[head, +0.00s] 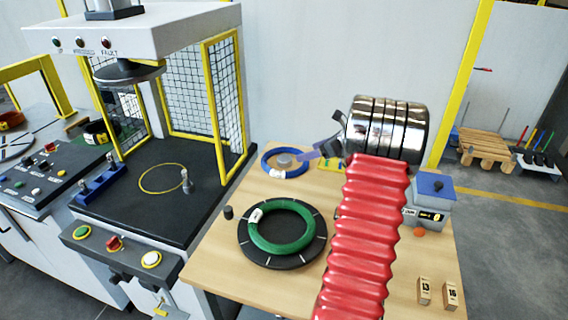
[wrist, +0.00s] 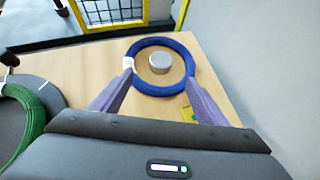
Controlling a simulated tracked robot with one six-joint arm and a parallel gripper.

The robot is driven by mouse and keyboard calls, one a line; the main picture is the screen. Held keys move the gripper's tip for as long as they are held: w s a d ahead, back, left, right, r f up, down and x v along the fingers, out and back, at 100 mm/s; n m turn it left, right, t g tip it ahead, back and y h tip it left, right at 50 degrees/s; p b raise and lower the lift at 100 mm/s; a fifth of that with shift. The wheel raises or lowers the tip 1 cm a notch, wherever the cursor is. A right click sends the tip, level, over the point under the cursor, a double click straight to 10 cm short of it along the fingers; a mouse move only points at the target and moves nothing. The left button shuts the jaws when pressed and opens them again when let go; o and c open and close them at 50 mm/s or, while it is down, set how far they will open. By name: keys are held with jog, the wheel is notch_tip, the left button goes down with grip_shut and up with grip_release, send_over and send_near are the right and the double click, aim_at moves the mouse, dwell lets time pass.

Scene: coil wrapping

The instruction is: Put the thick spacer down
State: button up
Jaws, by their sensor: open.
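A grey round puck, likely the thick spacer (head: 284,160), stands on the table inside a blue coil (head: 265,167). In the wrist view the puck (wrist: 159,64) sits inside the blue coil (wrist: 146,88), apart from its inner edge. My gripper (head: 312,151) is at the back of the table, beside the coil. In the wrist view my gripper (wrist: 160,88) has its two purple fingers wide apart with nothing between their tips but the view of the coil. The puck lies beyond the fingertips. I cannot tell the fingers' exact height above the coil.
A green coil (head: 254,240) lies on a black turntable (head: 285,262) at the front left. A small black cylinder (head: 228,212) stands at the left edge. A grey box (head: 430,200) and wooden blocks (head: 424,291) are at the right. A caged press (head: 165,130) stands left.

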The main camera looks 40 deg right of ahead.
dwell(0.3)
send_near(287, 159)
jog(key=shift+x, duration=2)
jog(key=shift+w+a, duration=0.1)
jog(key=shift+a, duration=0.05)
jog(key=shift+x, duration=2.55)
jog(key=shift+c, duration=0.3)
jog(key=c, duration=1.3)
notch_tip(287, 159, up, 10)
jog(key=shift+c, duration=0.2)
